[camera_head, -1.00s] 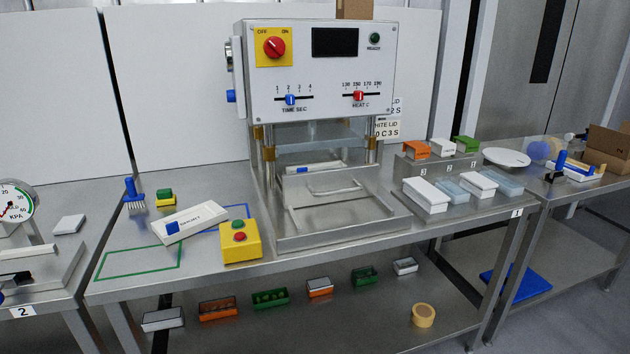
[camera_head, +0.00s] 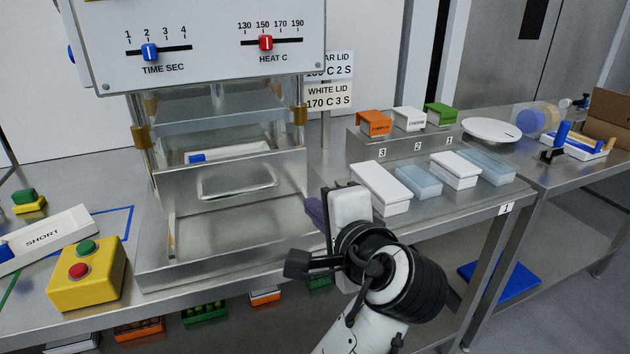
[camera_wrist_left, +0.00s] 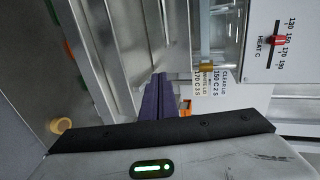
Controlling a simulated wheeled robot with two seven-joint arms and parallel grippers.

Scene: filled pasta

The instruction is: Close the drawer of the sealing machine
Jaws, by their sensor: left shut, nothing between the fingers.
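The sealing machine (camera_head: 205,45) stands on the steel table. Its steel drawer (camera_head: 288,175) shows a front panel with a bar handle (camera_head: 237,194), set back from the front edge of the machine's base (camera_head: 215,268). A white piece with a blue end (camera_head: 230,151) shows behind the panel. I cannot tell how far the drawer is open. My left gripper (camera_head: 316,208) is beside the right side of the drawer and base, its purple fingers together and empty. The fingers also show in the left wrist view (camera_wrist_left: 157,85), in front of steel parts. My right gripper is not in view.
A yellow button box (camera_head: 88,285) and a white SHORT block (camera_head: 45,238) are at the left. White and clear boxes (camera_head: 382,190) stand close to the right of my left gripper. Coloured bins (camera_head: 140,328) are below the table.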

